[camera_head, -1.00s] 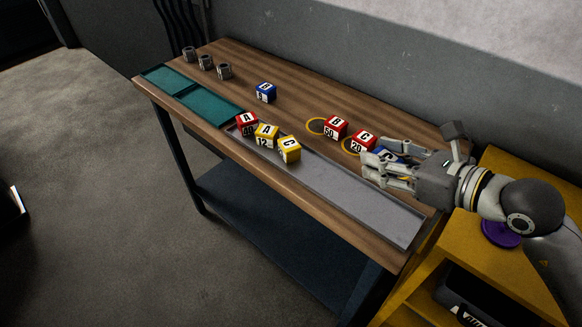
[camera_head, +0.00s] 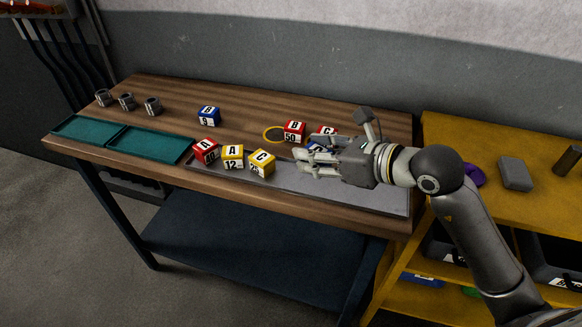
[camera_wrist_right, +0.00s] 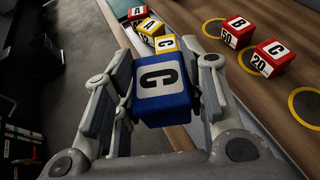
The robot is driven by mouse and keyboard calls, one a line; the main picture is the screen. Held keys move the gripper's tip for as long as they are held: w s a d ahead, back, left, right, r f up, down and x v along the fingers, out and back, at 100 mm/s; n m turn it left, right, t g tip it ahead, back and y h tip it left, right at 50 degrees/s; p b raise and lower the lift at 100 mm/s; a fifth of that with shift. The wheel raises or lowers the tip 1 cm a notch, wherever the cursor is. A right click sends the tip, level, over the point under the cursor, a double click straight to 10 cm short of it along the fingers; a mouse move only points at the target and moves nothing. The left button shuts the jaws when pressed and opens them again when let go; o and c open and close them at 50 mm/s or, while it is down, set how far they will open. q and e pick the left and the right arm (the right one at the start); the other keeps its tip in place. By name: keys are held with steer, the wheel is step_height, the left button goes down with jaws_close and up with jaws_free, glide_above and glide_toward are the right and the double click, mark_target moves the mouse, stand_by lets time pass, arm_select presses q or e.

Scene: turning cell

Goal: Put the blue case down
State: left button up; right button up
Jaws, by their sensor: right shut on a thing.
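My right gripper (camera_wrist_right: 160,90) is shut on a blue case (camera_wrist_right: 163,88) with a white top marked C, seen in the right wrist view between both fingers. In the head view my right gripper (camera_head: 312,158) is over the right part of the bench, above the grey tray (camera_head: 350,188). There the blue case is mostly hidden behind the fingers. Another blue case, marked B (camera_head: 208,116), stands on the wood further left. My left gripper is not in view.
Red cases B (camera_head: 293,131) and C (camera_head: 327,131) stand near yellow rings (camera_head: 273,135). Red A (camera_head: 205,151), yellow A (camera_head: 232,156) and yellow C (camera_head: 262,163) sit at the tray's left end. Green trays (camera_head: 150,143) and several grey cups (camera_head: 127,101) lie left. The tray's right part is clear.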

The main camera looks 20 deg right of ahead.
steer(key=w, duration=0.4)
steer(key=p, duration=0.1)
glide_above(293, 177)
step_height(293, 177, down, 7)
steer(key=shift+s+r, duration=0.1)
steer(key=shift+s, duration=0.05)
steer(key=f, duration=0.2)
steer(key=f+p, duration=0.1)
steer(key=shift+w, duration=0.25)
steer(key=shift+f, duration=0.35)
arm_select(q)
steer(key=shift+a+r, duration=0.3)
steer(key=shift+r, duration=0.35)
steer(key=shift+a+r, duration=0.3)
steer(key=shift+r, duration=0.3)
arm_select(e)
steer(key=shift+f, duration=0.2)
steer(key=o, duration=1.1)
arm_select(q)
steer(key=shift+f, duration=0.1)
